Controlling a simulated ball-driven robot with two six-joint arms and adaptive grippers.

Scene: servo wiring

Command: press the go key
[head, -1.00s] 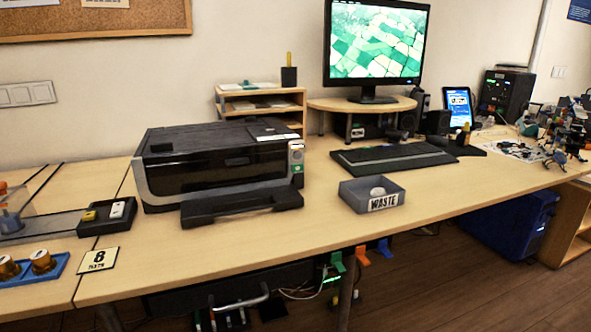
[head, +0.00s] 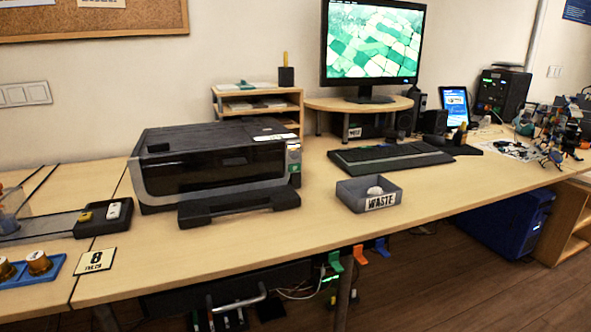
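No key with a readable "go" label shows. The black printer (head: 215,165) stands on the desk left of centre. It has a small control panel (head: 294,160) with a green patch at its right front corner; its markings are too small to read. A black keyboard (head: 390,158) lies in front of the monitor. A black tray (head: 92,222) at the left holds a white piece (head: 114,211) and a yellow piece (head: 85,217); I cannot tell whether either is a key. Neither of my grippers is in view.
A grey bin marked WASTE (head: 350,202) holds a white lump (head: 375,191). A blue tray with copper-coloured cups (head: 38,262) and a card marked 8 (head: 95,260) lie at the left. The monitor (head: 372,45) is lit. Bare desk lies in front of the printer.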

